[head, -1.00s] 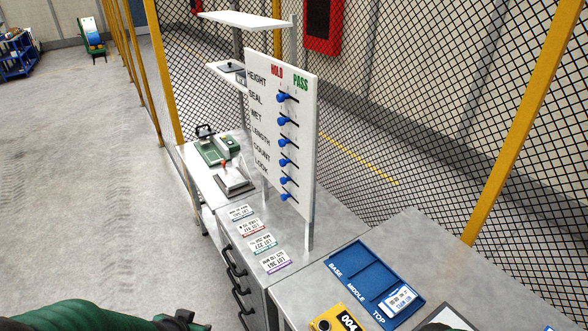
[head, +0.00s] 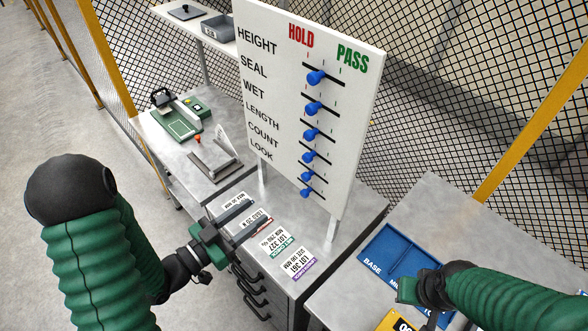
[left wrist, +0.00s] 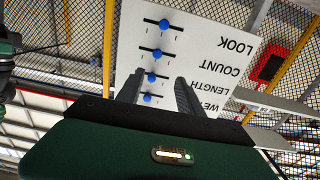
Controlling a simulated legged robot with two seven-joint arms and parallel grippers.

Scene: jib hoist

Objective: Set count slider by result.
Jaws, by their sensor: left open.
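The white slider board (head: 345,120) stands upright behind the bench cards, with HOLD and PASS headings. The blue COUNT knob (head: 306,177) is fifth from the top, just above the LOOK knob (head: 306,194). In the left wrist view the board appears upside down and the COUNT knob (left wrist: 157,54) sits near the middle of its slot. My left gripper (head: 259,213) is open and empty, left of and below the knobs, apart from the board. Its two fingers (left wrist: 158,92) point towards the board. My right gripper (head: 420,300) is at the lower right; its fingers are not clear.
Several printed lot cards (head: 272,243) lie on the metal bench below the board. A blue tray (head: 392,250) marked BASE lies to the right, near my right arm. A green device (head: 180,122) stands at the back left. Wire fencing is behind.

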